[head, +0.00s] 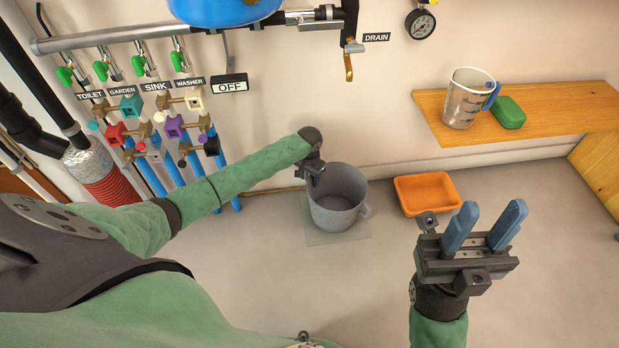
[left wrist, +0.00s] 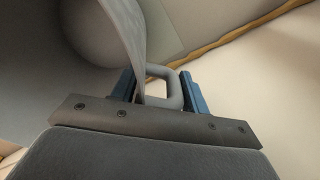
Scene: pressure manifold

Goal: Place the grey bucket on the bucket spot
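The grey bucket (head: 338,205) stands upright over a pale see-through square (head: 312,237), which looks like the bucket spot. Its base appears within the square, but I cannot tell whether it touches it. My left gripper (head: 316,180) is at the bucket's back left rim. In the left wrist view the fingers of my left gripper (left wrist: 160,90) straddle the handle (left wrist: 178,90) and the wall of the bucket (left wrist: 85,35). I see no clear gap, but cannot tell whether they press. Another handle shows on the bucket's right. My right gripper (head: 482,228) is open and empty.
An orange tray (head: 427,193) lies right of the bucket. A wooden shelf (head: 560,108) holds a clear jug (head: 466,98) and a green block (head: 508,112). Valves and pipes (head: 170,125) fill the left wall. The floor in front of the bucket is clear.

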